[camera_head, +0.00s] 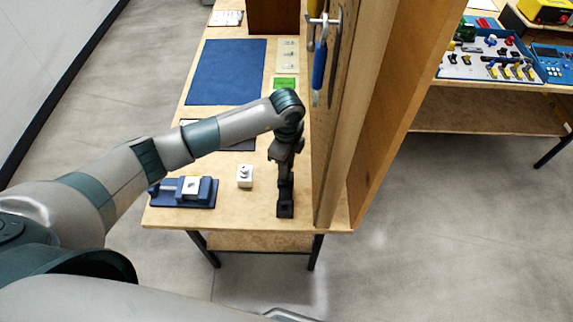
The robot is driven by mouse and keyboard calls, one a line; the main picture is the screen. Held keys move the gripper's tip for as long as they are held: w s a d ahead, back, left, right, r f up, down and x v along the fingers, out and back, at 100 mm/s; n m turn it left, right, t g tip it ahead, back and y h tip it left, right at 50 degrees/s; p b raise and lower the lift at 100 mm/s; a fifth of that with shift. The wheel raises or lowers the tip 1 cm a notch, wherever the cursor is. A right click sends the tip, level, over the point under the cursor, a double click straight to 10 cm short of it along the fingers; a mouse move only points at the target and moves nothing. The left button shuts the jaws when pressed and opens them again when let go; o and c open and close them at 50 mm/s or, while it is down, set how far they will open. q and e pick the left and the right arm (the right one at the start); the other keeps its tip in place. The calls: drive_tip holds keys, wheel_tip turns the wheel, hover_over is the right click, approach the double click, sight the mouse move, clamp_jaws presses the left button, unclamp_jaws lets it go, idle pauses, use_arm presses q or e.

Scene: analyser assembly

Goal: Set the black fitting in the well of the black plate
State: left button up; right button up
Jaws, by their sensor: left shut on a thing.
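My left gripper (285,202) points down over the right front part of the wooden table, close to the tall wooden panel. It is shut on a small dark thing at its lower end, which looks like the black fitting; dark on dark, its outline is hard to separate from the fingers. A dark flat plate (243,145), which looks like the black plate, lies on the table behind my left forearm, which hides much of it. Its well cannot be made out. My right gripper is not in view.
A blue fixture (207,197) with a pale block stands at the front left of the table. A small white block (244,176) sits left of my gripper. The tall wooden panel (345,120) with hanging tools stands close on the right. A blue mat (227,72) lies farther back.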

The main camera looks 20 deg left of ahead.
use_arm(q)
drive_tip(key=shift+f+b, duration=0.3)
drive_tip(key=shift+f, duration=0.2)
idle(0.5)
drive_tip(key=shift+f, duration=0.2)
idle(0.6)
drive_tip(key=shift+f, duration=0.4)
idle(0.6)
drive_tip(key=shift+f+b, duration=0.3)
drive_tip(key=shift+b, duration=0.1)
idle(0.6)
drive_tip(key=shift+f, duration=0.1)
idle(0.9)
idle(0.5)
drive_tip(key=o, duration=1.7)
